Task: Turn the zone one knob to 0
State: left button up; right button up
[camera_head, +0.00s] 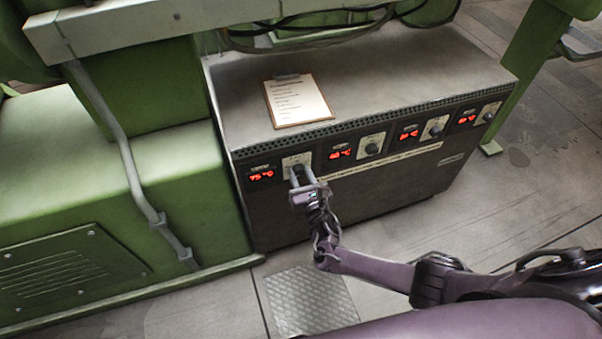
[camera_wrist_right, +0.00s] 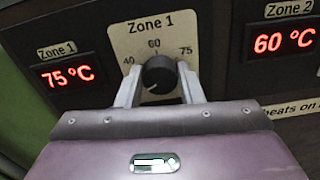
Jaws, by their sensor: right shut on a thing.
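The zone one knob (camera_wrist_right: 159,72) is a round black knob on a cream plate marked 40, 60 and 75. Its white pointer line slants toward the lower left. The zone one display (camera_wrist_right: 67,75) reads 75 °C in red; it also shows in the head view (camera_head: 262,176). My right gripper (camera_wrist_right: 160,84) is shut on the knob, one finger on each side of it. In the head view my right gripper (camera_head: 302,174) reaches the leftmost plate and mostly hides the knob. My left gripper is in neither view.
The grey control cabinet (camera_head: 340,212) carries several displays and knobs, with the zone two knob (camera_head: 372,148) to the right. A clipboard (camera_head: 297,101) lies on top. Green machinery (camera_head: 178,190) stands close on the left. The floor in front is clear around a metal plate (camera_head: 310,300).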

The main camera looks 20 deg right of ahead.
jog(key=shift+n, duration=0.4)
jog(key=shift+f, duration=0.1)
jog(key=o, duration=1)
jog(key=shift+s, duration=0.1)
jog(key=s+p, duration=0.2)
jog(key=s, duration=0.5)
jog(key=shift+s, duration=0.35)
jog(key=shift+d, duration=0.1)
